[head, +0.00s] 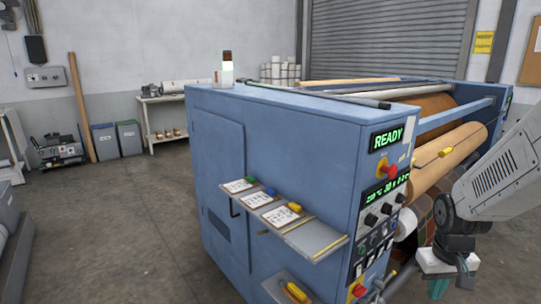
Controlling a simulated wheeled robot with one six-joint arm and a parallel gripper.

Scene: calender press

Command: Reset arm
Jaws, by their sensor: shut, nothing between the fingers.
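My arm (500,178) comes in from the right edge of the head view and bends down at a dark joint. My gripper (449,286) hangs below that joint at the lower right, pointing down. It is shut and holds nothing. It is to the right of the control panel (383,215) on the end of the blue calender press (280,170). I cannot tell how far it is from the press.
A side shelf (322,243) carries several clipboards. A yellow object (296,292) lies on a lower ledge. Rolls of material (448,155) fill the press on the right, close to my arm. The floor (120,220) at left is clear.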

